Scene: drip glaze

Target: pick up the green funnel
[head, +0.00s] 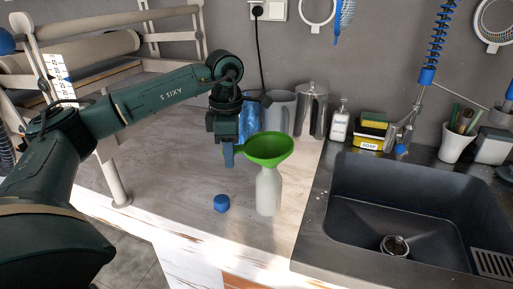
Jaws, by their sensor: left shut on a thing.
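The green funnel (269,147) sits over the top of a white bottle (268,191) on the wooden worktop, wide mouth up. Its spout is hidden, so I cannot tell whether it is inside the bottle neck. My left gripper (229,157) points down just left of the funnel and is shut on the funnel's left edge or handle. My right gripper is not in view.
A blue cap (221,203) lies left of the bottle. Behind stand metal canisters (314,108) and a blue item (250,119). A dark sink (400,205) is at right, with a soap bottle (340,121) behind it.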

